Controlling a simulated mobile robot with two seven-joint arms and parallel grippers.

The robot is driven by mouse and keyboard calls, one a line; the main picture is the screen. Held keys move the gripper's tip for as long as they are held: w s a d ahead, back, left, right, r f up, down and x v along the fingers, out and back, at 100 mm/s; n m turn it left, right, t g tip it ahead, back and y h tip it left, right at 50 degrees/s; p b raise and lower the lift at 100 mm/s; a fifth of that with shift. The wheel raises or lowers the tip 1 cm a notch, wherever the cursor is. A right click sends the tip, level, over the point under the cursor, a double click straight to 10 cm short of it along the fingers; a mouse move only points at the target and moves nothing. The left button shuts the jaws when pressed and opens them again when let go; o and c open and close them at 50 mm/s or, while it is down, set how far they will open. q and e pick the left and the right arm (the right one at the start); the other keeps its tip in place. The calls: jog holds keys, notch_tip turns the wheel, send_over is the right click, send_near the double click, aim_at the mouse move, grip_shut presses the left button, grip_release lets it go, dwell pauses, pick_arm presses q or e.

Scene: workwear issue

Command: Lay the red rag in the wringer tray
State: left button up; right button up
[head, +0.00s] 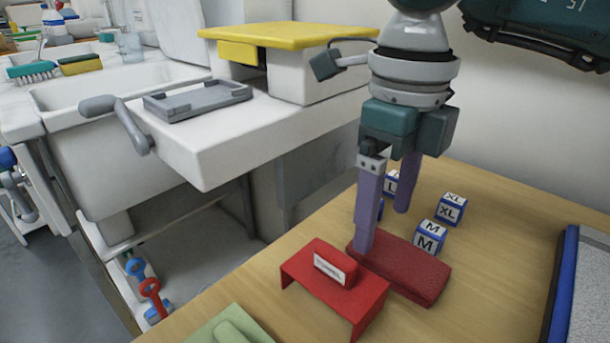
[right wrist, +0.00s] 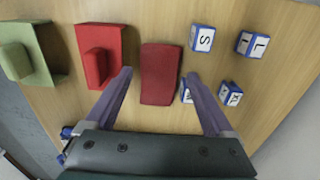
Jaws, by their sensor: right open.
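The red rag (head: 415,270) is a dark red folded pad lying flat on the wooden table; it also shows in the right wrist view (right wrist: 161,75). My right gripper (head: 384,229) points down over the rag, open and empty. In the right wrist view its fingers (right wrist: 160,73) stand on either side of the rag, with gaps between. The head view does not show clearly whether the fingertips touch the table. The grey wringer tray (head: 185,103) sits empty on the white ledge, left of the yellow-topped box. My left gripper is not in view.
A brighter red stand (head: 320,277) with a white label is close left of the rag, and a green one (head: 228,328) lies beyond it. Several lettered size cubes (head: 430,237) stand right of and behind the rag. A crank handle (head: 115,112) sticks out beside the tray.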

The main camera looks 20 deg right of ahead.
aim_at(379, 244)
notch_tip(379, 244, down, 4)
jog(key=shift+f, duration=0.1)
jog(key=shift+r, duration=0.2)
jog(key=c, duration=1.3)
